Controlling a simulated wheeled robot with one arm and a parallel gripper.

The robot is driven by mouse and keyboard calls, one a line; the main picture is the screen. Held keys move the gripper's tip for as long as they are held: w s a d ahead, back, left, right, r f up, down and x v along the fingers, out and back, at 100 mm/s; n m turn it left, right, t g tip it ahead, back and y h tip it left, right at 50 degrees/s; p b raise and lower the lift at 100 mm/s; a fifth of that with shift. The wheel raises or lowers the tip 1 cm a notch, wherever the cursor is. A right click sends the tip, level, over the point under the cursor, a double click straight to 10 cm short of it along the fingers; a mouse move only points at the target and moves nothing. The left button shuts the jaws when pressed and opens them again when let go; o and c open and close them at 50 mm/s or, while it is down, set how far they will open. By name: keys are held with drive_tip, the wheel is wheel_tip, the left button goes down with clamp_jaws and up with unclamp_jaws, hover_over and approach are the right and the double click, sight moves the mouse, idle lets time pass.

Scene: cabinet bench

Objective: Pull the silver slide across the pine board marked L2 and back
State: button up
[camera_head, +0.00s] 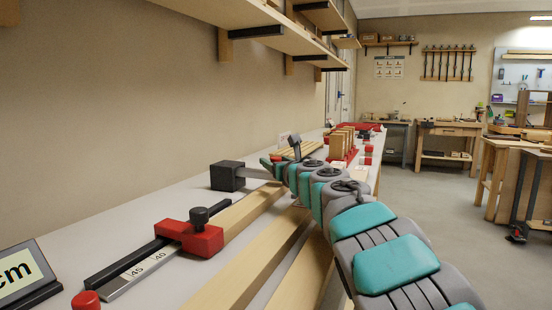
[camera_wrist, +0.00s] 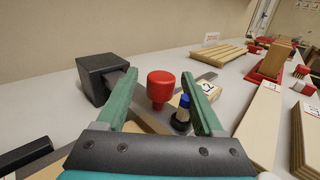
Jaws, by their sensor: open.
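My gripper (camera_wrist: 160,82) is open, its two green fingers on either side of an upright red knob (camera_wrist: 161,86). I cannot tell whether they touch it. A grey metal strip (camera_wrist: 148,122), which looks like the silver slide, runs below the knob. Its far end is beside a black block (camera_wrist: 100,76), which the head view also shows (camera_head: 227,176). A pale board (camera_wrist: 207,91) with a small label lies just beyond the right finger; I cannot read the label surely as L2. A small blue-topped dark post (camera_wrist: 182,113) stands right of the red knob. In the head view my arm hides the knob.
A red stop block (camera_head: 190,238) with a black knob sits on a ruled rail at the near left. Long pine strips (camera_head: 235,275) lie along the bench. A slatted wooden rack (camera_wrist: 215,54) and red fixtures stand farther back. Shelves (camera_head: 235,12) overhang the wall side.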

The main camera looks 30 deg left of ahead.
drive_tip(key=shift+w, duration=0.1)
clamp_jaws()
idle(0.7)
idle(0.8)
